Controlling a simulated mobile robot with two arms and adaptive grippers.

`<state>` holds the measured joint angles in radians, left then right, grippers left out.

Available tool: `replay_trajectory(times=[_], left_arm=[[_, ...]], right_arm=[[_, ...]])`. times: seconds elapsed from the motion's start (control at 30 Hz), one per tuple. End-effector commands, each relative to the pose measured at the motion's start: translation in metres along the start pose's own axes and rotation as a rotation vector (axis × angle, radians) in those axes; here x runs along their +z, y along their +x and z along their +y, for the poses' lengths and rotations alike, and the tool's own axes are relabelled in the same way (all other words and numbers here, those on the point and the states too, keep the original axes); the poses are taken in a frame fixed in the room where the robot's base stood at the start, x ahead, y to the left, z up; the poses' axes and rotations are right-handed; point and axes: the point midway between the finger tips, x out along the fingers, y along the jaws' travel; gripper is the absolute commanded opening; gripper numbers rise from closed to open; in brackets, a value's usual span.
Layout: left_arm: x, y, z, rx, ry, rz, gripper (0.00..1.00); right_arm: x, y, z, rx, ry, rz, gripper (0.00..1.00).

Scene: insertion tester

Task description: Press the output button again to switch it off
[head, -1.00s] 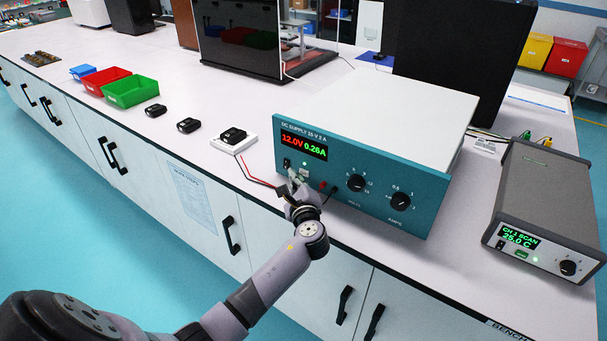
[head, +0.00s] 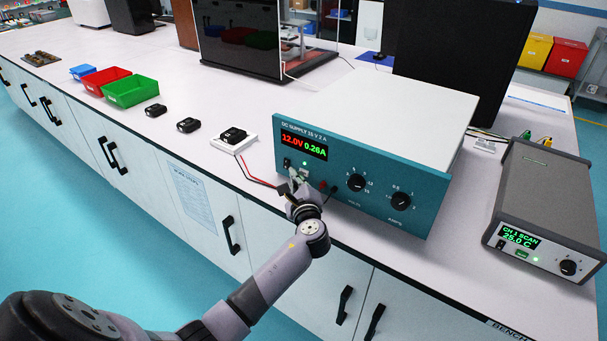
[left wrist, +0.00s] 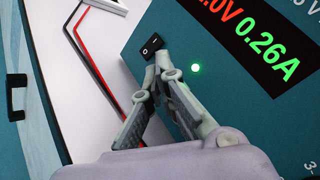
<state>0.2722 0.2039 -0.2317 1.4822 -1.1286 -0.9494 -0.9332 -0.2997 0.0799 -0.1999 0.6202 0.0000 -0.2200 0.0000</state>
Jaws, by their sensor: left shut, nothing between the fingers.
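The DC supply (head: 385,190) has a teal front, and its display (head: 303,147) reads 12.0V and 0.26A. A green lamp (head: 304,163) is lit below the display; it also shows in the left wrist view (left wrist: 196,68). A black rocker switch (head: 287,162) sits left of the lamp and also shows in the left wrist view (left wrist: 151,46). My left gripper (head: 295,181) is shut and empty at the lower left of the panel, its fingertips just below the switch and lamp in the left wrist view (left wrist: 164,80). I cannot make out the output button clearly; the fingers may cover it. Contact cannot be told.
Red and black leads (head: 258,182) run from the supply to a white fixture (head: 233,142) holding a black part. Knobs (head: 357,183) lie right of the gripper. A grey scanner box (head: 545,210) stands at the right. The bench front edge is close below the supply.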

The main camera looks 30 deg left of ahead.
Motion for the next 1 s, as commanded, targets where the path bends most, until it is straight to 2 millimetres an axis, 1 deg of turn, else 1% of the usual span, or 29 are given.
replay_trajectory(times=[0.13,0.7,1.0], left_arm=[[-0.0021,0.0028,-0.0027,-0.001,-0.001,0.0,0.0],[-0.003,0.0039,-0.0037,-0.001,-0.001,0.0,0.0],[0.0021,-0.0025,0.0003,0.0,0.001,0.001,0.0]], right_arm=[[0.0001,0.0013,0.0,0.0,0.0,0.0,0.4],[0.0002,0.0017,-0.0001,0.0,0.0,0.0,0.4],[-0.0005,-0.0059,0.0,0.0,0.0,0.0,0.4]])
